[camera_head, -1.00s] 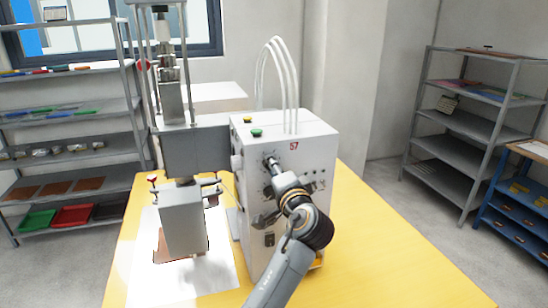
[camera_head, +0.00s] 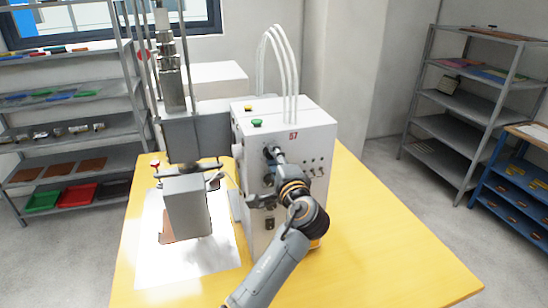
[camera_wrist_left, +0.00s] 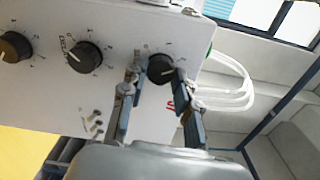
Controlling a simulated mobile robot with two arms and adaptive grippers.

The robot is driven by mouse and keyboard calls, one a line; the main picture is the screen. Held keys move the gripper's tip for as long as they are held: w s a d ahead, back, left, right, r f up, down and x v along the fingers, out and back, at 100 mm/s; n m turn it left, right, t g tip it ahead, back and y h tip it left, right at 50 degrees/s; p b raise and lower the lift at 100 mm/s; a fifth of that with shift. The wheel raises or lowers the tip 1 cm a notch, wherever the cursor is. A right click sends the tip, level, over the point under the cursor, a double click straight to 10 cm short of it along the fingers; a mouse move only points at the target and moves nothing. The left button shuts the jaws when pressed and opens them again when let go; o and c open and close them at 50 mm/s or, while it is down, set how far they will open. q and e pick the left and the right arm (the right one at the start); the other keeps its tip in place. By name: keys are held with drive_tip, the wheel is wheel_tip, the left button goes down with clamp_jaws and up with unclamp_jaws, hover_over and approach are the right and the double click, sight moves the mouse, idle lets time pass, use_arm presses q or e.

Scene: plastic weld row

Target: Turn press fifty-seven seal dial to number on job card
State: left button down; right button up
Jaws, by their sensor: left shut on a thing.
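The press marked 57 is a pale grey box (camera_head: 310,145) on the yellow table. My left gripper (camera_head: 273,154) is at the upper part of its front panel. In the left wrist view its two fingers (camera_wrist_left: 157,82) are shut on the sides of a black dial (camera_wrist_left: 161,67). Two more black dials sit in a row to the left, a middle dial (camera_wrist_left: 84,56) and a far-left dial (camera_wrist_left: 14,46), with numbers around them. Lettering beside the middle dial is too small and tilted to read surely. I cannot make out a job card. My right gripper is out of view.
The press column and grey block (camera_head: 187,208) stand left of the box over a white sheet (camera_head: 160,265). Small switches sit on the panel. White hoses (camera_head: 280,70) rise behind. The yellow table (camera_head: 400,260) is clear on the right. Shelves (camera_head: 480,90) stand beyond.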

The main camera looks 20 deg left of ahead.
use_arm(q)
drive_tip(key=c, duration=1)
unclamp_jaws()
drive_tip(key=v, duration=0.7)
drive_tip(key=shift+s+d+f, duration=0.1)
drive_tip(key=shift+s+d, duration=0.05)
